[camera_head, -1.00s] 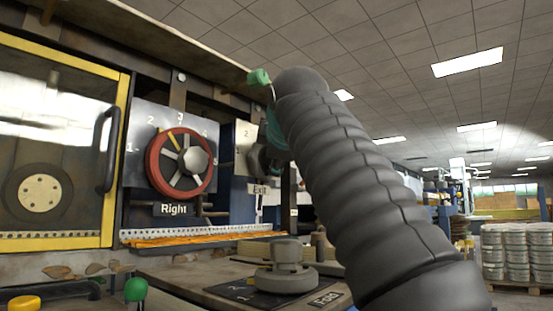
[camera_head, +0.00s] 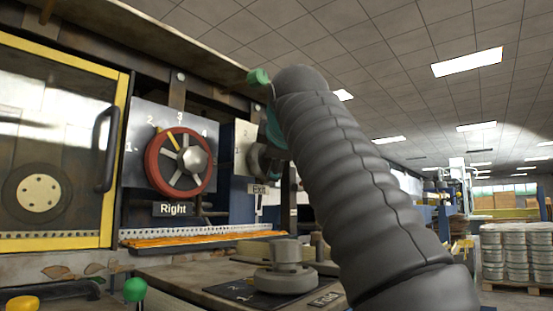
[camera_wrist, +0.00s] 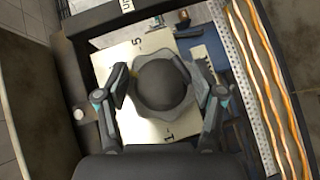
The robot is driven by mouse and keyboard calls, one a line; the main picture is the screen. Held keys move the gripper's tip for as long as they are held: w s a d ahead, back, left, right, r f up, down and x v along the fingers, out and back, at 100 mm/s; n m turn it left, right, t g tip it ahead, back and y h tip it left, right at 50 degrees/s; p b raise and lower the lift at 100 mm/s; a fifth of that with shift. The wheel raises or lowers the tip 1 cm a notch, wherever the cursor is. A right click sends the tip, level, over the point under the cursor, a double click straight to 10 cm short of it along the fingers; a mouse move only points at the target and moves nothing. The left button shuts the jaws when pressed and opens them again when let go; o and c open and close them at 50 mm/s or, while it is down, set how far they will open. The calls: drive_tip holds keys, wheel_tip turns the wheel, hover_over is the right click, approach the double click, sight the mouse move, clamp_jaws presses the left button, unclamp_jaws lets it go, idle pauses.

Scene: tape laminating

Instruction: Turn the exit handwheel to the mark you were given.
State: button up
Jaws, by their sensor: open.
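The exit handwheel (camera_wrist: 162,85) shows in the wrist view as a dark, lobed knob with a round hub, in front of a pale dial plate (camera_wrist: 146,130) with the figures 5 and 1 readable. My gripper (camera_wrist: 160,72) has its two fingers apart, one on each side of the handwheel. I cannot tell whether they touch its rim. A small yellow patch shows by the left finger; most of the scale is covered. In the head view, the Exit label (camera_head: 259,190) and part of the dial plate (camera_head: 243,148) show, while my arm hides much of the wheel.
A red handwheel (camera_head: 181,162) marked Right, with a yellow spoke near 2, is left of the exit station. A grey knob (camera_head: 285,270) marked Fold stands below. Orange strands (camera_wrist: 272,90) run beside a perforated strip (camera_wrist: 238,85). A yellow-framed door (camera_head: 121,160) is at left.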

drive_tip(key=v, duration=1.2)
drive_tip(key=shift+f, duration=0.1)
drive_tip(key=s+d+f+n+t+h+b, duration=0.1)
drive_tip(key=s+d+f+n+t+b, duration=0.2)
drive_tip(key=f+b, duration=0.55)
drive_tip(key=w+a+r+n+t+p, duration=0.1)
drive_tip(key=w+r, duration=0.1)
drive_tip(key=w, duration=0.3)
drive_tip(key=w+a+r+n+y+p, duration=0.1)
drive_tip(key=w+a+r+p, duration=0.1)
drive_tip(key=w, duration=0.3)
drive_tip(key=w+a+r+n+t+y+p, duration=0.1)
drive_tip(key=w+r, duration=0.1)
drive_tip(key=w, duration=0.2)
drive_tip(key=shift+w+a+r+t, duration=0.1)
drive_tip(key=shift+w+a+t, duration=0.2)
drive_tip(key=shift+w+a, duration=0.1)
